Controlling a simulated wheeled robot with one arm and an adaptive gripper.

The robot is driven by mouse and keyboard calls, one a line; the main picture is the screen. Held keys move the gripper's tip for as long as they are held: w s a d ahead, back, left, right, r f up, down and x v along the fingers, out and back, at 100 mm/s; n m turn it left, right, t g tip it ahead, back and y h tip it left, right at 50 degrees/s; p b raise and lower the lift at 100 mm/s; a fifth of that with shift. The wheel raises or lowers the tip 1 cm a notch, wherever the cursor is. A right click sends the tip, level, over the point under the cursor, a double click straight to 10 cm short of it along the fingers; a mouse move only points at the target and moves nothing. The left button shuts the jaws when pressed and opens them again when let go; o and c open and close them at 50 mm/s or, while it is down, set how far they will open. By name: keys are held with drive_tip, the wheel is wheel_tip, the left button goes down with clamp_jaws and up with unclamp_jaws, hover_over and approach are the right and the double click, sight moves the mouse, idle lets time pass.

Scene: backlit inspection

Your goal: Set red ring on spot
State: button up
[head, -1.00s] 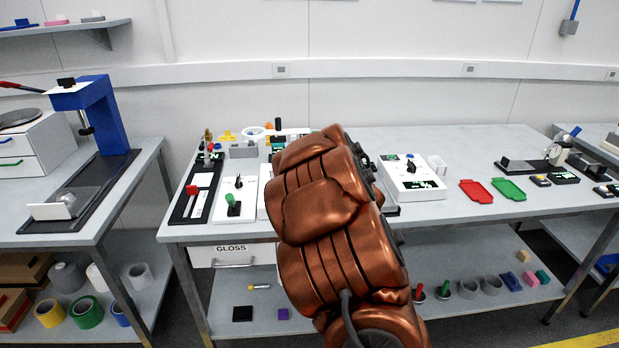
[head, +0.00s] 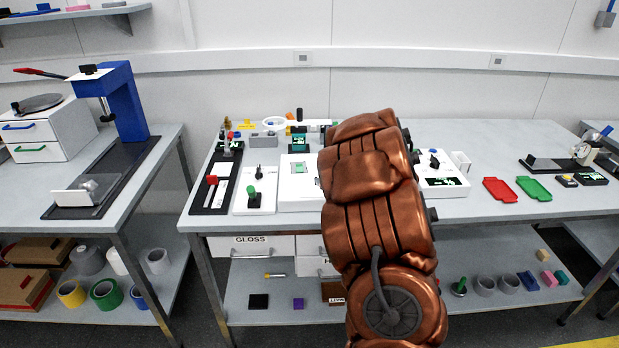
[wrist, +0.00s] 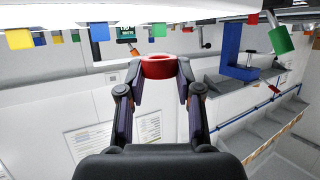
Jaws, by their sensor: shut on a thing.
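The red ring (wrist: 158,67) shows in the wrist view, held between the fingertips of my gripper (wrist: 160,76). The fingers are shut on its two sides, and its opening is visible. In the head view my copper-coloured arm covers the gripper and the ring. No spot can be made out for certain. A white box (head: 287,193) with a small pale green panel (head: 299,168) stands on the middle bench, partly behind my arm.
The middle bench (head: 470,136) holds a black plate with a red-topped lever (head: 211,184), a green-knobbed unit (head: 252,196), a red tray (head: 499,190) and a green tray (head: 534,188). A blue press (head: 126,100) stands on the left bench. Bare bench shows at the back right.

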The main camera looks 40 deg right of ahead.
drive_tip(key=p, duration=0.2)
hover_over(309, 186)
drive_tip(key=shift+a+f, duration=0.15)
drive_tip(key=shift+f, duration=0.1)
drive_tip(key=shift+f+p, duration=0.35)
drive_tip(key=shift+f, duration=1.45)
drive_tip(key=shift+f, duration=0.2)
drive_tip(key=o, duration=0.8)
drive_tip(key=shift+r, duration=0.15)
drive_tip(key=shift+r, duration=0.1)
drive_tip(key=shift+b+v, duration=1.25)
drive_tip(key=shift+v, duration=4.7)
